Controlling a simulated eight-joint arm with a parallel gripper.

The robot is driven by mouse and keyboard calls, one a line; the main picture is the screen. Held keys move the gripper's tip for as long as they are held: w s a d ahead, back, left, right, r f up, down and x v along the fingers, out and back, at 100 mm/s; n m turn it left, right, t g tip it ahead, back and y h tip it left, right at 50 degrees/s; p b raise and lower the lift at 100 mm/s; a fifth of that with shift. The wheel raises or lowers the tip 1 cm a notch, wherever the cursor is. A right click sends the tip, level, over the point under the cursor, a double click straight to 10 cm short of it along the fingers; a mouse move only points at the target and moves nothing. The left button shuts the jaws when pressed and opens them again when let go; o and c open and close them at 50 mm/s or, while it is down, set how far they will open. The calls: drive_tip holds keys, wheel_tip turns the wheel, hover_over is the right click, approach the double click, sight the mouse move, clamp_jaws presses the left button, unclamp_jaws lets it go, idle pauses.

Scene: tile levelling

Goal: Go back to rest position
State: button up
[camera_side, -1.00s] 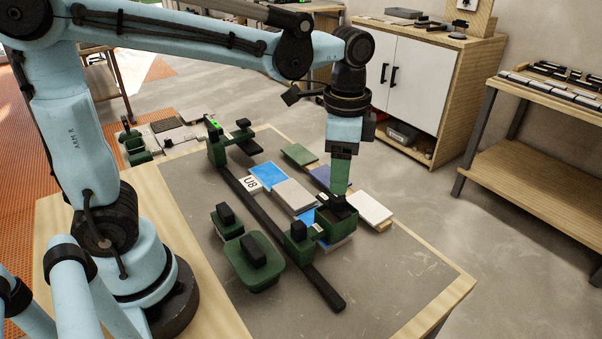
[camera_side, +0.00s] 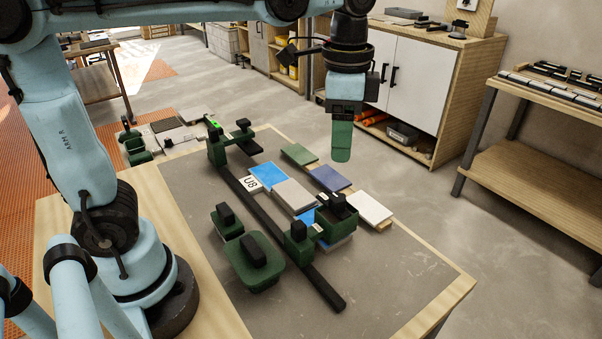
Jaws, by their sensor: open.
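My gripper (camera_side: 341,150) hangs pointing down above the far right part of the work table, with green fingers and clear air below it. It holds nothing that I can see; the fingers overlap from this side. Below it is a green block tool with black knobs (camera_side: 334,222), standing over a blue tile (camera_side: 308,216) beside the long dark bar (camera_side: 262,212). Several tiles lie nearby: a blue one (camera_side: 268,175), a grey one (camera_side: 293,195), a dark blue one (camera_side: 330,178), a green one (camera_side: 299,155) and a white one (camera_side: 369,208).
Two green tools with black handles, one small (camera_side: 227,222) and one large (camera_side: 254,264), stand at the front of the grey table top (camera_side: 390,275). A white cabinet (camera_side: 411,85) stands behind, a wooden shelf unit (camera_side: 540,180) to the right. The table's front right is bare.

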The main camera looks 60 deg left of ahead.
drive_tip(key=s+a+f+n+t, duration=0.5)
drive_tip(key=a+f+n+t, duration=0.1)
drive_tip(key=f+n+t, duration=0.1)
drive_tip(key=shift+s+a+f+n, duration=0.2)
drive_tip(key=shift+f+n, duration=0.3)
drive_tip(key=shift+n, duration=0.5)
